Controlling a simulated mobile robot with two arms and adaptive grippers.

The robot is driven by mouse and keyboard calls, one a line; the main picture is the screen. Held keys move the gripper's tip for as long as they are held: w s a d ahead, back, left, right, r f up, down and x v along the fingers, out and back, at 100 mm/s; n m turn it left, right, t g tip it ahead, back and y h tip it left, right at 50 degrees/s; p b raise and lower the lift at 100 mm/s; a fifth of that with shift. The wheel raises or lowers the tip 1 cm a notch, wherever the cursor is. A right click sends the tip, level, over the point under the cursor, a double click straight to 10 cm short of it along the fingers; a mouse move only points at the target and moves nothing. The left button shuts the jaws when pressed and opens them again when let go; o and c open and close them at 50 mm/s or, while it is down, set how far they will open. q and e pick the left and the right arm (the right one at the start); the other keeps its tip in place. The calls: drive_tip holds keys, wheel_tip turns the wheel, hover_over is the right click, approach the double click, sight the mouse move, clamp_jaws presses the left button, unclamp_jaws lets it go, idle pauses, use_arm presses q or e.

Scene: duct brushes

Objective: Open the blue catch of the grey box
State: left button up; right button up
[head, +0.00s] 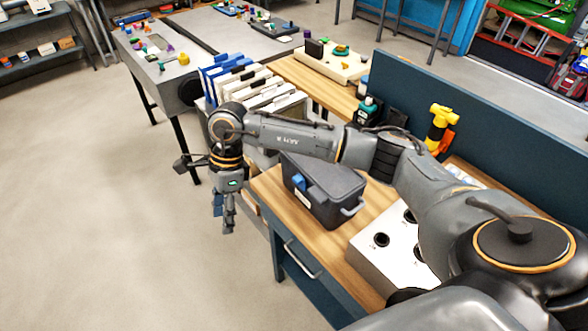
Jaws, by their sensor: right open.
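The dark grey box (342,207) stands on the wooden bench top, with its lid (328,174) down. Its blue catch (299,182) is on the side facing left, near the lid's edge. A light grey handle (353,207) sticks out at its right end. My right gripper (224,218) hangs with its fingers pointing down, left of the box and beyond the bench's left edge. It is open and apart from the box, with nothing seen between its fingers. My left gripper is not in view.
A pale panel box with black round holes (367,258) stands right of the grey box. Blue and white binders (226,72) stand at the back left. A yellow tool (440,118) and a bottle (367,112) are by the blue partition (480,130). The floor at left is clear.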

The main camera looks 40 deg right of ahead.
drive_tip(key=w+d+r+n+t+h, duration=0.15)
drive_tip(key=d+r+h, duration=0.25)
drive_tip(key=d, duration=0.4)
drive_tip(key=w+d+r+h, duration=0.2)
drive_tip(key=d+r+h, duration=0.25)
drive_tip(key=d, duration=0.35)
hover_over(297, 179)
drive_tip(key=a, duration=0.3)
wheel_tip(297, 179, down, 8)
drive_tip(key=p+x, duration=0.1)
drive_tip(key=x, duration=0.3)
drive_tip(key=shift+d+p, duration=0.2)
drive_tip(key=shift+p, duration=0.1)
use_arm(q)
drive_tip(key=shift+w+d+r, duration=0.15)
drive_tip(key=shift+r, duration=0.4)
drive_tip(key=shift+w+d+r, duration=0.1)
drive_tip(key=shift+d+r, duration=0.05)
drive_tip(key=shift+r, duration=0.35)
use_arm(e)
drive_tip(key=shift+w+f+y, duration=0.1)
drive_tip(key=shift+f+y, duration=0.15)
clamp_jaws()
